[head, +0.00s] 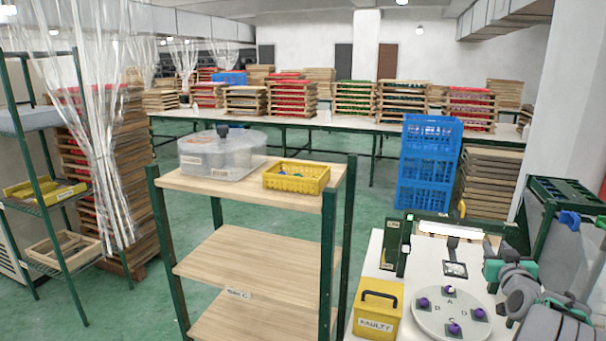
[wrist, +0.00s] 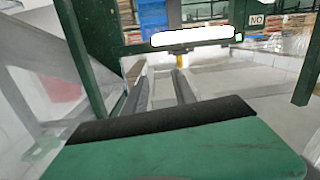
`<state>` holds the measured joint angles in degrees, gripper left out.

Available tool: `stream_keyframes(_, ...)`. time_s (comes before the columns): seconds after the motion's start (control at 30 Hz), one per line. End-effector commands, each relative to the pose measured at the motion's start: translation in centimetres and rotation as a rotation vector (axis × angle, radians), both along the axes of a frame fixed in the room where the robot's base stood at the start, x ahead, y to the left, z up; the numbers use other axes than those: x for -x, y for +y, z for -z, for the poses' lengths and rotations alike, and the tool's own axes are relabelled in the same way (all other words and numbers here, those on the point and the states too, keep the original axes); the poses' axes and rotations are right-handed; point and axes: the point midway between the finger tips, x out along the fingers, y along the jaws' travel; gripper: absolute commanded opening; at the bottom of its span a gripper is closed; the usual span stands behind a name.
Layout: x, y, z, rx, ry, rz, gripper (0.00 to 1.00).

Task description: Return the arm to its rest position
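My arm (head: 530,293), grey with green joints, is folded at the lower right of the head view, beside the white worktable. The fingers of my gripper (wrist: 160,85) show in the wrist view as two grey bars with a clear gap between them. Nothing is held between them. The green and black part in the wrist view's foreground is my own gripper body. I cannot clearly make out the fingertips in the head view.
The white worktable (head: 373,258) bears a round lettered plate (head: 437,325) with several dark purple pieces, a yellow FAULTY box (head: 377,309) and a lit lamp bar (head: 450,229). It also shows in the wrist view (wrist: 195,37). A wooden shelf (head: 250,252) stands left; a green-framed rack (head: 566,190) is right.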

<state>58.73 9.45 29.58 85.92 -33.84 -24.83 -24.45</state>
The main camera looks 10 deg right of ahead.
Motion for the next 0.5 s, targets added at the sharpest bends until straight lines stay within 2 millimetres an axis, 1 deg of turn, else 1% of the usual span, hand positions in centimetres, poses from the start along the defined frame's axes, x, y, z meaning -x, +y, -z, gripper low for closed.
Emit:
stream_keyframes(0.17, 0.5, 0.4, 3.6, -0.122, 0.100, -0.008, 0.32)
stream_keyframes(0.27, 1.2, 1.0, 6.5, -0.201, 0.172, -0.004, 0.32)
stream_keyframes(0.37, 2.4, 1.9, 9.9, -0.292, 0.254, 0.006, 0.32)
stream_keyframes(0.4, 3.0, 2.4, 11.4, -0.334, 0.290, 0.011, 0.32)
stream_keyframes(0.47, 4.2, 3.3, 13.8, -0.399, 0.350, 0.022, 0.32)
stream_keyframes(0.5, 5.1, 4.1, 15.5, -0.447, 0.395, 0.030, 0.32)
